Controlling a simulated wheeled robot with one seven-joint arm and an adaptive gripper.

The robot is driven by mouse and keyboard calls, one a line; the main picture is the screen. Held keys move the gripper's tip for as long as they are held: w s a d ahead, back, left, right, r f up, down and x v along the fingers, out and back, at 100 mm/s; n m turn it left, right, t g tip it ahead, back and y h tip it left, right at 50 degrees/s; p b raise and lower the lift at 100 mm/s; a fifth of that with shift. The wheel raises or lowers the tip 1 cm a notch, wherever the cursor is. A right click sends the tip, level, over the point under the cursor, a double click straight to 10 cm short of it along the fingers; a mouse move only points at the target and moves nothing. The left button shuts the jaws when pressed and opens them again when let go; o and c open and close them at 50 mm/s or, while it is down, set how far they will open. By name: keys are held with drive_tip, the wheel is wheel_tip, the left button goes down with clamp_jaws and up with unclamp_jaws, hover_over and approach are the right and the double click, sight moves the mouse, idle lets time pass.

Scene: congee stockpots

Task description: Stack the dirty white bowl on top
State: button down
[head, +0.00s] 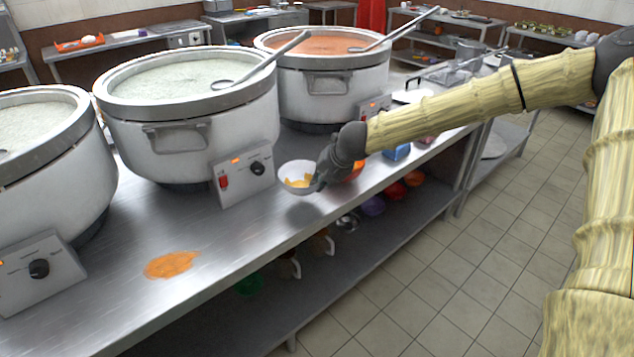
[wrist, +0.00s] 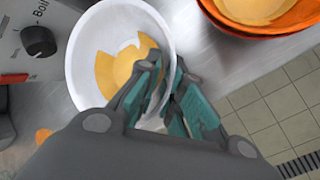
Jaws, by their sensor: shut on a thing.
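The dirty white bowl (head: 297,175) has yellow-orange residue inside. My gripper (head: 318,183) is shut on its right rim and holds it above the steel counter, with a shadow below. In the wrist view the gripper (wrist: 167,95) pinches the rim of the white bowl (wrist: 118,22) between its teal-padded fingers. An orange bowl (wrist: 285,22), with an orange-yellow inside, sits to the right in the wrist view, apart from the white bowl; more than one rim shows there. In the head view the orange bowl (head: 355,172) is mostly hidden behind my gripper.
Large stockpots (head: 190,120) with control boxes (head: 243,172) stand close behind the bowl. An orange spill (head: 171,264) lies on the counter (head: 215,245) at the left front. A blue item (head: 397,152) stands further right. The lower shelf holds several coloured bowls (head: 373,205).

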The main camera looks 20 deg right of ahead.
drive_tip(key=s+r+b, duration=0.1)
drive_tip(key=s, duration=1.2)
drive_tip(key=shift+s+a+r+b, duration=0.2)
drive_tip(key=shift+s+a+b, duration=0.15)
drive_tip(key=shift+s+a, duration=0.05)
